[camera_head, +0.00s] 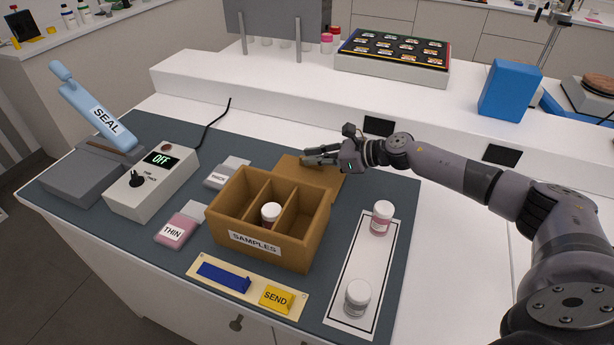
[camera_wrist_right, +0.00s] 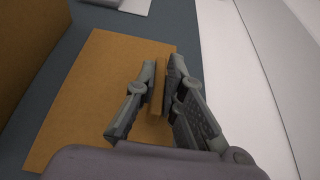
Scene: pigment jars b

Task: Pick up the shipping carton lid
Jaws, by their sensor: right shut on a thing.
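The shipping carton lid (camera_head: 318,177) is a flat brown panel lying on the dark mat behind the carton. It also shows in the right wrist view (camera_wrist_right: 95,95). My right gripper (camera_head: 308,156) is over the lid, coming in from the right. In the right wrist view the gripper (camera_wrist_right: 162,80) is shut on a small upright brown piece of the lid between its fingers. The carton (camera_head: 282,248), labelled SAMPLES, stands open with dividers, and a white-capped jar (camera_head: 271,211) is in its middle compartment. My left gripper is not in view.
Two jars, one pink (camera_head: 381,218) and one pale (camera_head: 357,297), stand on a white strip (camera_head: 350,270) at the right. A sealer (camera_head: 95,115) and a control box (camera_head: 150,185) stand left. A raised white shelf (camera_head: 300,95) runs behind; a blue block (camera_head: 509,91) stands on it.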

